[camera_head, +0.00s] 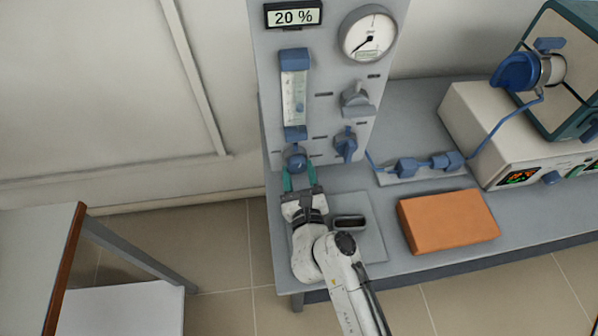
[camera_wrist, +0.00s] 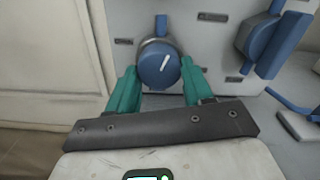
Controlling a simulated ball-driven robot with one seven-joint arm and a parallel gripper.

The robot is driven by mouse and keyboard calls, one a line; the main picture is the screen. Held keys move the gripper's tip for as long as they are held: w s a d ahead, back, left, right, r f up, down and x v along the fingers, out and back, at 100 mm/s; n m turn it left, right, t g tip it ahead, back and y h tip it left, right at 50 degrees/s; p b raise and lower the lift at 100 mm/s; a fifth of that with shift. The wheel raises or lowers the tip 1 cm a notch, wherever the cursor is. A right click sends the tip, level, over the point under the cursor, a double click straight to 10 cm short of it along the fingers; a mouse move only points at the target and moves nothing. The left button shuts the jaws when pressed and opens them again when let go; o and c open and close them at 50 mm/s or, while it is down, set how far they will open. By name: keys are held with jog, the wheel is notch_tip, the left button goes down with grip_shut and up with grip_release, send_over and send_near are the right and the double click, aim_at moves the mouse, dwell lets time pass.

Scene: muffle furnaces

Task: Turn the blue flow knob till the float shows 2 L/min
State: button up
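The blue flow knob (camera_head: 294,157) sits below the flow meter on the grey panel. In the wrist view the round blue knob (camera_wrist: 159,65) carries a white line tilted to the upper right. My gripper (camera_head: 299,177) has green fingers and is at the knob. In the wrist view my gripper (camera_wrist: 157,80) has its fingers spread, one on each side of the knob's lower part; I cannot tell whether they touch it. The flow meter (camera_head: 294,92) is a clear scaled tube with blue ends; its float and marks are too small to read.
The panel has a "20 %" display (camera_head: 293,16), a round gauge (camera_head: 368,34), a grey valve (camera_head: 357,98) and a blue handle (camera_head: 346,144) right of the knob. An orange brick (camera_head: 447,220) lies on the bench. A furnace (camera_head: 520,120) with a blue hose stands at right.

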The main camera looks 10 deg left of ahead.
jog(key=o, duration=0.4)
jog(key=shift+s, duration=0.1)
jog(key=v, duration=1)
jog(key=shift+s+d, duration=0.1)
jog(key=shift+s, duration=0.2)
